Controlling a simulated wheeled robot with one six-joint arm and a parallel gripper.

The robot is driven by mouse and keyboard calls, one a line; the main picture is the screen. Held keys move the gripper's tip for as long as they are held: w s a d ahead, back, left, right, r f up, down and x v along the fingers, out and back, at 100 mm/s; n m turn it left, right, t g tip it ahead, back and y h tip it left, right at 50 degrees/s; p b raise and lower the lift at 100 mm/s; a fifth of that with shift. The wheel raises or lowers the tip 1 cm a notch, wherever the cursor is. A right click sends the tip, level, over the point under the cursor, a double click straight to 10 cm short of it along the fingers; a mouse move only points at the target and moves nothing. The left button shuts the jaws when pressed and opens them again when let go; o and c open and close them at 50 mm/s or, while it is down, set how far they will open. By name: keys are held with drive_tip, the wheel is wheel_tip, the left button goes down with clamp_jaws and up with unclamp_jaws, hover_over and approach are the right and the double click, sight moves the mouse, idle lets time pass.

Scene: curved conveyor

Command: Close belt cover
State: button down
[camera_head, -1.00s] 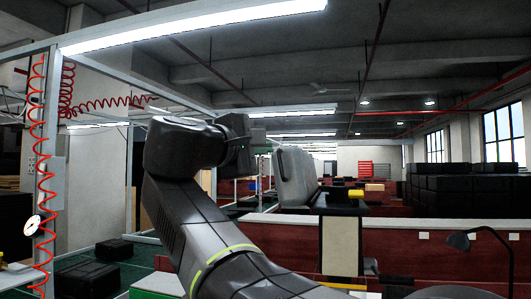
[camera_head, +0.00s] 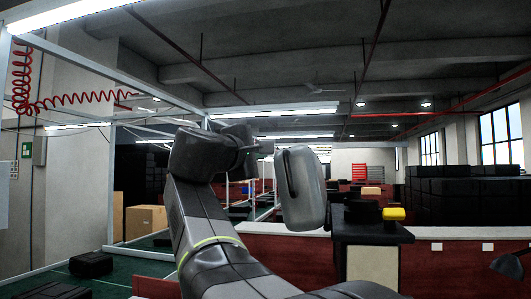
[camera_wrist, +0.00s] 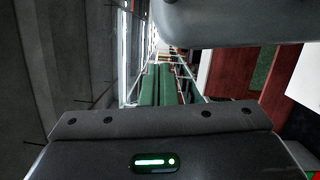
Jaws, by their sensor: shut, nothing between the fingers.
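A grey, rounded, upright panel (camera_head: 303,188), apparently the belt cover, stands raised at the middle of the head view. Its broad face is toward me and it leans slightly. My gripper (camera_head: 267,147) is shut and empty, just left of the panel's upper edge. I cannot tell whether it touches the panel. In the wrist view a smooth grey surface, likely the same panel (camera_wrist: 240,22), fills the top right. The dark gripper body with a green light fills the bottom there, and the fingertips are not clear. The belt is not visible.
A dark stand (camera_head: 372,235) with a yellow part (camera_head: 394,214) is right of the panel. A red partition with a white top (camera_head: 460,234) runs behind. Black boxes (camera_head: 460,195) are stacked at the right. A white frame post (camera_head: 110,185) and cartons (camera_head: 146,220) are at the left.

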drive_tip(key=shift+w+d, duration=0.15)
drive_tip(key=shift+d, duration=0.15)
